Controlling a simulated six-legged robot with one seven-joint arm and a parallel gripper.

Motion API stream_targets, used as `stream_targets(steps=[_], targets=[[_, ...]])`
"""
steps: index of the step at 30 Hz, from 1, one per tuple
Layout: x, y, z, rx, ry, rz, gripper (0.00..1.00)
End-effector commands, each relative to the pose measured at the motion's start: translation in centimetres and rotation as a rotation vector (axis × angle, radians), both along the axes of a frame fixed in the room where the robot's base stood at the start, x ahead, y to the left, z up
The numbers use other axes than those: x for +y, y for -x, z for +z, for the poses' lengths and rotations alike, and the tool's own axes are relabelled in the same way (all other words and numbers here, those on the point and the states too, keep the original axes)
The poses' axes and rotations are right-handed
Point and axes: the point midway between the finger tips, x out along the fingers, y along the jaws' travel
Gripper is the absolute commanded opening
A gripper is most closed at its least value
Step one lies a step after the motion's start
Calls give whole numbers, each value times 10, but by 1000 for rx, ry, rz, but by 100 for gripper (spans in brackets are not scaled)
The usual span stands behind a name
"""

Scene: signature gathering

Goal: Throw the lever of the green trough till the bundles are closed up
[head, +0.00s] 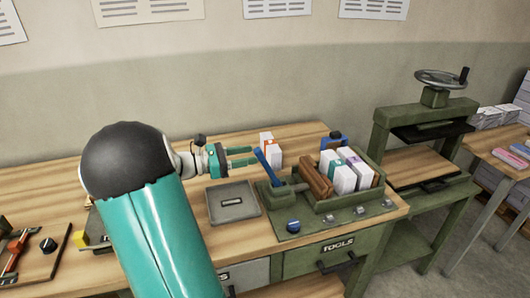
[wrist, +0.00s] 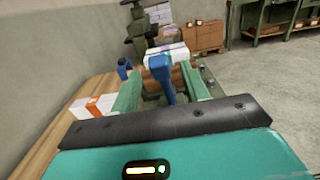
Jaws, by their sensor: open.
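The green trough (head: 341,205) stands on the bench at the right and holds several white bundles (head: 346,174) with coloured bands, beside a brown block (head: 316,179). Its blue lever (head: 267,166) rises at the trough's left end and leans up to the left. My gripper (head: 240,156) is open, its green fingers pointing right just above and behind the lever top. In the wrist view the blue lever (wrist: 162,77) shows between the two fingers (wrist: 167,92). I cannot tell whether either finger touches it.
A white bundle with an orange band (head: 270,147) lies behind the lever. A grey tray (head: 232,202) lies left of the trough. A blue knob (head: 293,226) is at the front. A green press (head: 428,137) stands right. The wood left of the grey tray is partly hidden by my arm.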

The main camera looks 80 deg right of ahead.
Motion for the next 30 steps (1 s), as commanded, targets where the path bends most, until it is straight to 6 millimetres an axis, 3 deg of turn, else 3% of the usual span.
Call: stream_targets(steps=[3,9,21,28,30], targets=[[-13,21,0,0,0,-4,45],[-27,45,0,-1,-1,-3,45],[-32,53,0,-1,-1,1,45],[-32,52,0,-1,-1,0,0],[-32,52,0,-1,-1,0,0]])
